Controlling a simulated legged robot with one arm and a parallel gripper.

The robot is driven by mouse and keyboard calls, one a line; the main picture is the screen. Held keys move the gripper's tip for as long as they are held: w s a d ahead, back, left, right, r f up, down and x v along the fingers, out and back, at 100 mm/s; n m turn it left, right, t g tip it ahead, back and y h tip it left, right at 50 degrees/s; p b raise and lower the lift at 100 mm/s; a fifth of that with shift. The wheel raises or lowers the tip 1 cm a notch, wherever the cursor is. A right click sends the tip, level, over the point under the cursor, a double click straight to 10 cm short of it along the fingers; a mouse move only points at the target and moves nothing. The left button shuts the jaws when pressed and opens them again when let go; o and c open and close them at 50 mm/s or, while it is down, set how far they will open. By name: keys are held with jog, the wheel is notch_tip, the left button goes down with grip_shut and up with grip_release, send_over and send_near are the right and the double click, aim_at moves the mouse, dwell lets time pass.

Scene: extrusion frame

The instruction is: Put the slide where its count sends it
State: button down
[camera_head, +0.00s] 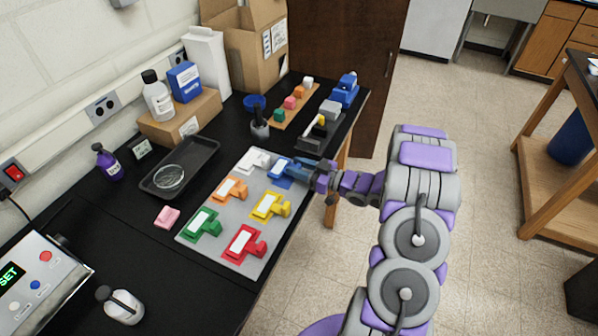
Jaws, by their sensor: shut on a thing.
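A light grey board (228,243) on the black bench holds several coloured pieces, each with a raised block at its right. The blue piece (281,165) has a white face and sits at the board's far right corner. My gripper (298,171) reaches in from the right and is shut at its right end; the jaws hide the exact contact. The green (201,223), red (243,243), orange (230,189), yellow (268,206) and white (252,161) pieces are beside it. Whether the blue piece is lifted, and any count on it, I cannot tell.
A grey-black instrument (321,131) stands behind my gripper.

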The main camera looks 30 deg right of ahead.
jog(key=shift+f, duration=0.6)
jog(key=shift+r, duration=0.1)
jog(key=c, duration=0.7)
grip_release()
